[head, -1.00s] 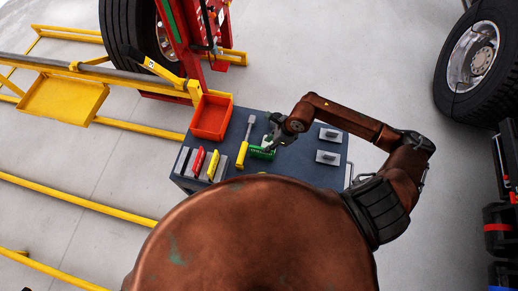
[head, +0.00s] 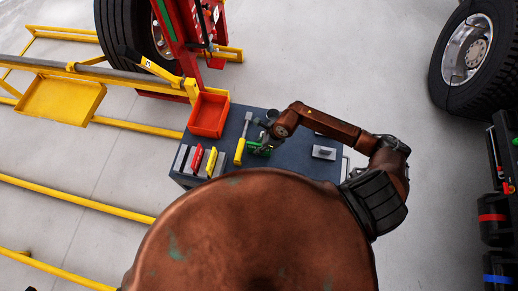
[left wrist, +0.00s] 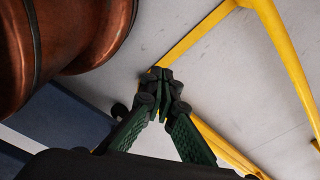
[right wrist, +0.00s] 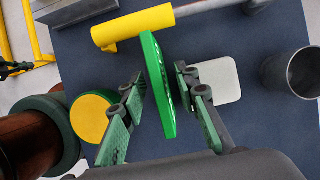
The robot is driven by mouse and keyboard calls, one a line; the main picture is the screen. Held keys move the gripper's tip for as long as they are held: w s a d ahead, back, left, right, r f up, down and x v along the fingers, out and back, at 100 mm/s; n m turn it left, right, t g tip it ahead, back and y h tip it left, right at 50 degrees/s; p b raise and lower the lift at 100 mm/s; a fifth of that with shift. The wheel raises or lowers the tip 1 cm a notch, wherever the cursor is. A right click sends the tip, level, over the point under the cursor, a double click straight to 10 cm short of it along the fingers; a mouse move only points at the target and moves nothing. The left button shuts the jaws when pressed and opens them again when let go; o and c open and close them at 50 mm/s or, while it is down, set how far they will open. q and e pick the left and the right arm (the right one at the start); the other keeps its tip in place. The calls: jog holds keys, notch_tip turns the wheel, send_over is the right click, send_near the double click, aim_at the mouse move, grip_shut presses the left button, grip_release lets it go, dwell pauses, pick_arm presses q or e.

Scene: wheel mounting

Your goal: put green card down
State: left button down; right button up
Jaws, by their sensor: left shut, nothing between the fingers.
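The green card (right wrist: 160,85) shows nearly edge-on in the right wrist view, slightly tilted between the fingers of my right gripper (right wrist: 163,85). In the head view the green card (head: 258,149) is a small patch over the dark blue table top, partly covered by my right gripper (head: 266,140). I cannot tell whether the card touches the table. My left gripper (left wrist: 160,82) is shut and empty in the left wrist view, away from the card.
On the table (head: 285,165) are a red bin (head: 209,115), a yellow-handled tool (head: 241,147), and a rack holding a red card (head: 197,157) and a yellow card (head: 211,162). A dark cup (right wrist: 305,73) and a pale square (right wrist: 218,80) lie right of the green card.

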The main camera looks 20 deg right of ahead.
jog(key=shift+f, duration=0.2)
dwell(0.3)
grip_shut()
dwell(0.3)
